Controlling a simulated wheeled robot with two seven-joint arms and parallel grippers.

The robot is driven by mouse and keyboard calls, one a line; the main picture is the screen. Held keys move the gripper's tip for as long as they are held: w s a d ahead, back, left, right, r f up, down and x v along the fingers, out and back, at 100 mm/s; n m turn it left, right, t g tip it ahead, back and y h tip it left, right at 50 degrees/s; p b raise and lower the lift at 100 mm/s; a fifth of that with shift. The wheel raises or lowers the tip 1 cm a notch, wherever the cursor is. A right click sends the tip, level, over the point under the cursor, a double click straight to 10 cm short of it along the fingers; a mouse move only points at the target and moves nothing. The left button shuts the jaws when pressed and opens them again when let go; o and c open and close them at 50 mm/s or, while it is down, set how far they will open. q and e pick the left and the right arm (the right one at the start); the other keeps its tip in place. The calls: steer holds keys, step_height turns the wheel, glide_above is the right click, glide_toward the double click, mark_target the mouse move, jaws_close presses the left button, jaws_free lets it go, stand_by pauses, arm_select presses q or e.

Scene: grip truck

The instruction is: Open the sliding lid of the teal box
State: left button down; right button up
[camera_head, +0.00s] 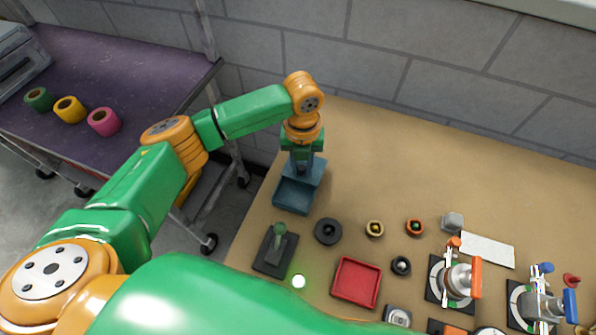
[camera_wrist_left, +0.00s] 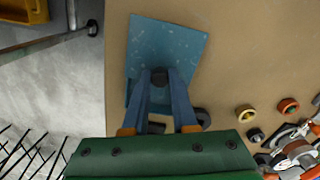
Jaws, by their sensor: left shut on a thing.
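The teal box (camera_head: 291,197) stands near the left edge of the tan table. Its near part looks like a darker recess with a rim, and my gripper hides part of its far end. In the left wrist view, a flat teal lid (camera_wrist_left: 168,42) with pale specks fills the area beyond my fingers. A dark round knob (camera_wrist_left: 159,75) is on it. My left gripper (camera_head: 302,160) points down over the far part of the box. In the left wrist view, its blue fingers (camera_wrist_left: 160,88) are closed on the knob from both sides. My right gripper is not in view.
A dark block with a green handle (camera_head: 279,242), a black ring (camera_head: 328,231) and a red tray (camera_head: 357,282) lie nearer on the table. Small rings and clamps stand to the right. The table behind and right of the box is clear. A purple cart (camera_head: 120,65) stands left.

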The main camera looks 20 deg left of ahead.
mark_target(302, 165)
arm_select(q)
steer(key=shift+w+f, duration=0.4)
steer(key=shift+w, duration=0.2)
steer(key=shift+s+r, duration=0.25)
steer(key=shift+r, duration=0.15)
steer(key=shift+w, duration=0.2)
steer(key=c, duration=0.7)
jaws_free()
steer(key=shift+s, duration=0.15)
step_height(302, 165, up, 7)
steer(key=shift+r+b, duration=0.1)
steer(key=shift+b, duration=0.45)
steer(key=shift+s, duration=0.1)
